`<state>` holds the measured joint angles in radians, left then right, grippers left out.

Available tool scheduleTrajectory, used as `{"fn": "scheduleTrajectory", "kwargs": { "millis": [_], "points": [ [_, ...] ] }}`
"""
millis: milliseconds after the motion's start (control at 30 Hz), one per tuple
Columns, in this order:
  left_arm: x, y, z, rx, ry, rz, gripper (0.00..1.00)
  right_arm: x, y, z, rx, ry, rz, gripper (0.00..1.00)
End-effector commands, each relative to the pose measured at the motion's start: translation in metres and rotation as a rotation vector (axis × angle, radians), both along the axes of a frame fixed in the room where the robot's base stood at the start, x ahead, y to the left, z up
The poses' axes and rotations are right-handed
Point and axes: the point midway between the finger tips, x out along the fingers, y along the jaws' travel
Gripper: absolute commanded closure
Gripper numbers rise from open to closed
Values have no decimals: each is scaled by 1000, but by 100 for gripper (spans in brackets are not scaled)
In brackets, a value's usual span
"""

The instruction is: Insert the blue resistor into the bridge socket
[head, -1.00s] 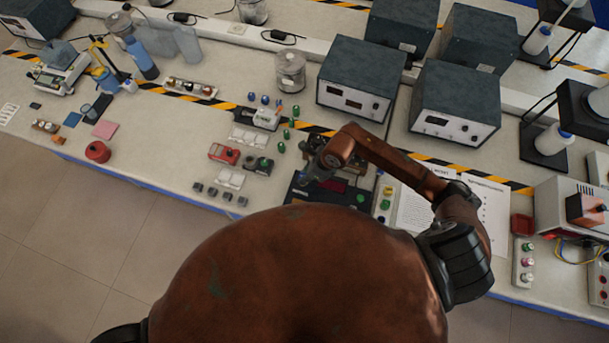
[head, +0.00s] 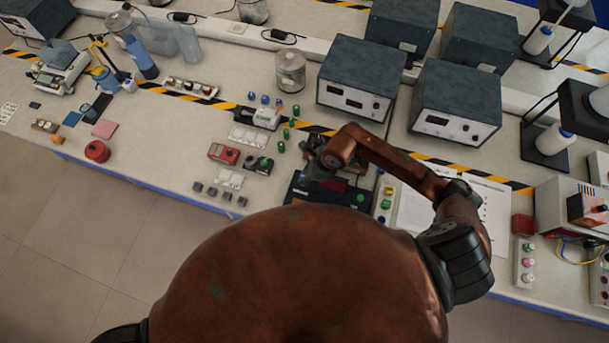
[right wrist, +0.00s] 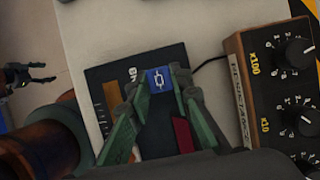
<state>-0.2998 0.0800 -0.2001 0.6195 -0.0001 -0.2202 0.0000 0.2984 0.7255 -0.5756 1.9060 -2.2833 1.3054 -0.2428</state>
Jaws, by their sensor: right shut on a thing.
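The blue resistor (right wrist: 158,79) is a small blue block with a white resistor symbol. In the right wrist view it sits between the green fingertips of my right gripper (right wrist: 160,84), which is shut on it. The dark bridge board (right wrist: 163,57) lies beneath, with a brown strip and a dark red patch. I cannot tell whether the block touches the board, and the socket under it is hidden. In the head view my right gripper (head: 308,178) is over the board (head: 298,196). My left gripper (right wrist: 38,76) shows open and empty at the right wrist view's left edge.
A wooden-cased resistance box (right wrist: 270,80) with dials stands beside the board. Paper sheets (head: 412,212) and small coloured blocks lie to the right. Small green parts (head: 281,147) and a red box (head: 223,153) lie to the left. Large instruments (head: 355,80) stand behind.

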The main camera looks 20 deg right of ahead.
Motion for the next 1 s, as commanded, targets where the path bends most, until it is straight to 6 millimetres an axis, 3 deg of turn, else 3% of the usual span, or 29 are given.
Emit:
{"fn": "scheduleTrajectory", "kwargs": {
  "millis": [1000],
  "points": [
    [-1, 0, -8, 0, 1, 0, 46, 1, 0, -8, 0, 0, 0, 100]
  ]
}}
